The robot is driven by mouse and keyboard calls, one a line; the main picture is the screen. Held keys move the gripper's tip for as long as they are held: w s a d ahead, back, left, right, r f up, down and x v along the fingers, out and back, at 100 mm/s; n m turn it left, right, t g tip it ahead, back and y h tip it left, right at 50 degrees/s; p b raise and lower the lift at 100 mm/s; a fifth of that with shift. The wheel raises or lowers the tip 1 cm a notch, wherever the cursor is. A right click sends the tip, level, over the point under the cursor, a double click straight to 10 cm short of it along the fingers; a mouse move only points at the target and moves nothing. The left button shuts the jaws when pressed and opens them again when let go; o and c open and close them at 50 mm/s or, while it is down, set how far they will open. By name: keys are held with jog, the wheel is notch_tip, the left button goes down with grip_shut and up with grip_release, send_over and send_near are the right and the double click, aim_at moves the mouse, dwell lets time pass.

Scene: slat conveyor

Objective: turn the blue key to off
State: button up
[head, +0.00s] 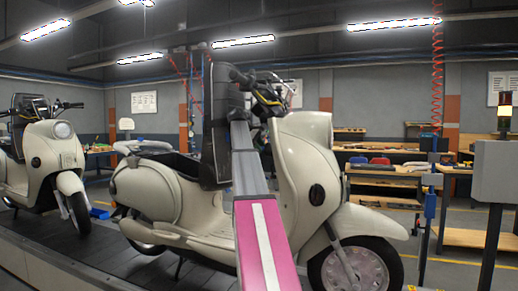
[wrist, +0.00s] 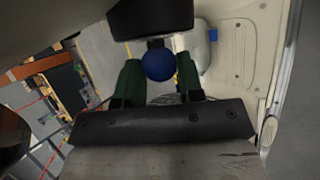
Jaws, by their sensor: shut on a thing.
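The blue key (wrist: 158,65) shows in the wrist view as a round blue head just below a dark rounded housing (wrist: 152,16). My gripper (wrist: 159,70) has its two green fingers on either side of the key and is shut on it. The key's shaft and slot are hidden, so I cannot tell its turn angle. In the head view my pink and grey arm crosses the cream scooter (head: 315,150) towards its handlebar area. The key and my gripper cannot be made out there.
The scooter stands on a dark slat conveyor (head: 95,238). A second cream scooter (head: 45,150) stands behind it at the left. A grey box on a post (head: 495,172) is at the right. Workbenches (head: 385,180) line the back.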

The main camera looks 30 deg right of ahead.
jog(key=shift+w+d+r+n+g+y, duration=0.1)
jog(key=shift+w+n+g+y, duration=0.2)
jog(key=shift+y, duration=0.4)
jog(key=shift+s+g, duration=0.1)
jog(key=shift+g, duration=0.2)
jog(key=shift+s+y, duration=0.1)
jog(key=shift+y, duration=0.2)
jog(key=shift+n, duration=0.3)
